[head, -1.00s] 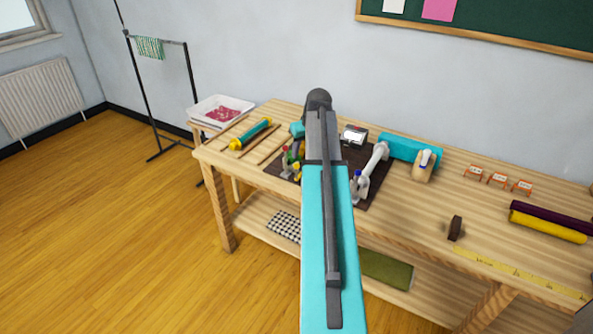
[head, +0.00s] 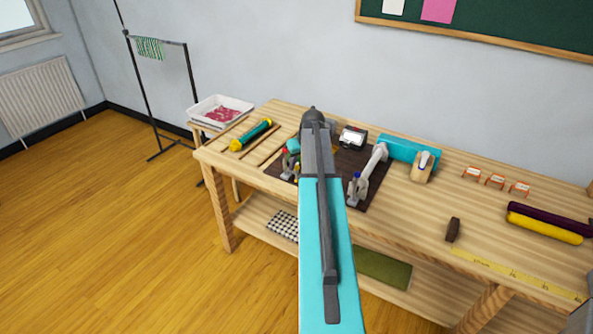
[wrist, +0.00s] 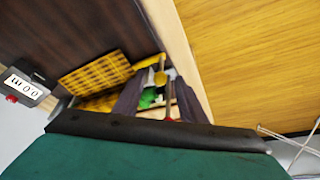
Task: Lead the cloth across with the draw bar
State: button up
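In the wrist view a yellow-and-dark checked cloth (wrist: 97,75) lies by the dark mat, beside my gripper. My gripper (wrist: 157,98) shows there as two dark fingers set apart, with a gap between them. A thin rod with a yellow knob (wrist: 160,78) and a red end shows in that gap, and I see no finger touching it. A yellow bar-like piece (wrist: 147,62) lies at the cloth's right edge; I cannot tell whether it is the draw bar. In the head view my own arm hides my gripper and most of the cloth area.
A black box with a display (head: 352,137) stands close by on the dark mat (head: 358,200). A yellow-ended roll (head: 251,135) and a white tray (head: 220,110) are left.

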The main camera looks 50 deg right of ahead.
aim_at(298, 167)
jog(key=shift+p+x, duration=0.85)
jog(key=shift+x, duration=2.35)
jog(key=shift+a, duration=0.1)
jog(key=shift+s, duration=0.1)
grip_shut()
